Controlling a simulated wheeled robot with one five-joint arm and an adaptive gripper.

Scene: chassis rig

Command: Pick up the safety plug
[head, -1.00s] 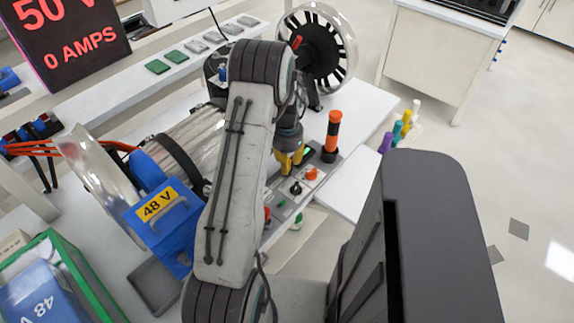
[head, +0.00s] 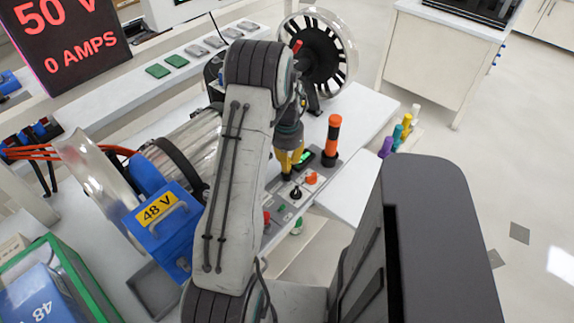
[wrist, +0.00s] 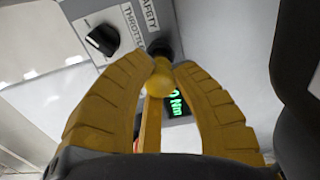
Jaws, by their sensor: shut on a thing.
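My gripper (head: 290,162) is low over the control panel in the head view, below the end of my arm. In the wrist view its two yellow fingers (wrist: 160,72) are closed around the safety plug (wrist: 157,84), a yellow piece with a rounded knob. The plug's far end meets a black round socket (wrist: 161,47) beside the SAFETY label (wrist: 149,14). I cannot tell whether the plug is seated in it or just above it. My fingers hide the plug in the head view.
A black throttle knob (wrist: 102,40) and a green lit readout (wrist: 176,103) are close to the fingers. An orange-and-black upright handle (head: 333,138) stands right of my gripper. A blue 48 V box (head: 163,232) and a spoked wheel (head: 318,50) flank the arm.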

